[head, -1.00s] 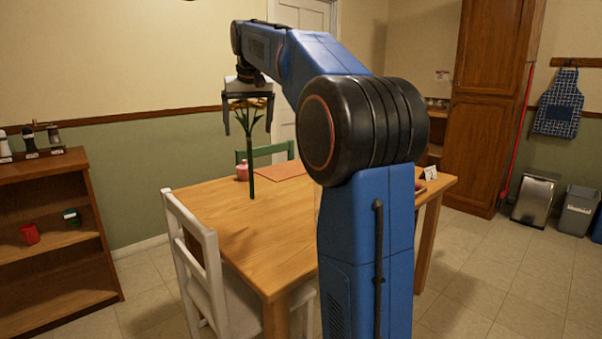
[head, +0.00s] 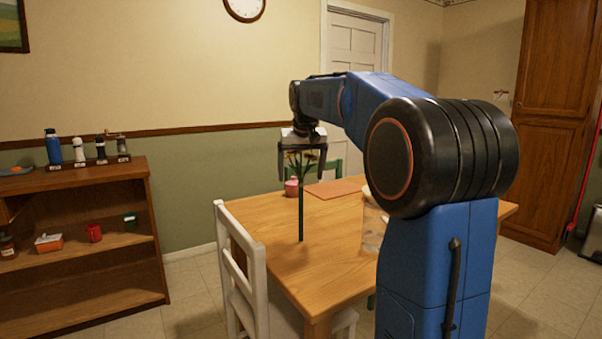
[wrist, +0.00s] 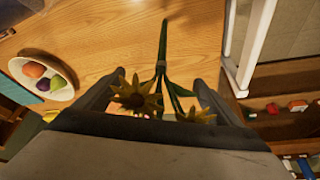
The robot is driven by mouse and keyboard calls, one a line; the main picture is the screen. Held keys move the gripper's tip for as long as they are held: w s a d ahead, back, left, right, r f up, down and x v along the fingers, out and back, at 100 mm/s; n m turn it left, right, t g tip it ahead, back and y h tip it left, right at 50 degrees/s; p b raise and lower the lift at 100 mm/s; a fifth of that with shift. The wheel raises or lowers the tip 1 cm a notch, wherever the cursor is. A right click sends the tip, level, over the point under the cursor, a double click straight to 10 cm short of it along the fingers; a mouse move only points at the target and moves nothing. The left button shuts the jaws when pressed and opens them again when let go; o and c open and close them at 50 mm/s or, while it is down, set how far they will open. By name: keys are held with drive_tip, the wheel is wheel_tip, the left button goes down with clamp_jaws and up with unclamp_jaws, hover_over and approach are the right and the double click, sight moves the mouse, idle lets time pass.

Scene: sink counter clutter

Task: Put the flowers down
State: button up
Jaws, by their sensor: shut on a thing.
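My gripper (head: 301,177) is shut on the flowers (head: 301,210), which hang stem down over the wooden table (head: 270,235). The yellow blooms sit between my fingers, and the long green stem points to the tabletop. I cannot tell whether the stem's lower end touches the table. In the wrist view two yellow blooms (wrist: 137,95) show between the fingers, with the stem (wrist: 163,45) running away over the wood. My arm hides part of the table's right side.
A white chair (head: 240,270) stands at the table's near left. A clear container (head: 373,222) stands beside my arm. The wrist view shows a white fruit dish (wrist: 67,93). Bare wood surrounds the stem.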

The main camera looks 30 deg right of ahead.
drive_tip(key=o, duration=0.9)
drive_tip(key=shift+f, duration=0.1)
drive_tip(key=v, duration=1)
drive_tip(key=shift+r, duration=0.4)
drive_tip(key=shift+s+a+r, duration=0.15)
drive_tip(key=shift+s+r, duration=0.2)
drive_tip(key=shift+r, duration=0.3)
drive_tip(key=shift+s+a, duration=0.1)
drive_tip(key=s+a+f+n, duration=0.1)
drive_tip(key=s+a+f, duration=0.4)
drive_tip(key=s+f, duration=0.3)
drive_tip(key=s+a+f+n, duration=0.1)
drive_tip(key=s+a+f, duration=0.5)
drive_tip(key=s, duration=0.4)
drive_tip(key=s+a+f, duration=0.1)
drive_tip(key=s+f, duration=0.4)
drive_tip(key=f, duration=0.2)
drive_tip(key=s+a+f+n+y, duration=0.1)
drive_tip(key=s+a+f, duration=0.1)
drive_tip(key=s+f, duration=0.4)
drive_tip(key=s+a+f+n, duration=0.1)
drive_tip(key=s+a+f, duration=0.1)
drive_tip(key=s+f, duration=0.4)
drive_tip(key=shift+s+f+t+y, duration=0.2)
drive_tip(key=shift+f+t+y, duration=0.1)
drive_tip(key=shift+f, duration=0.6)
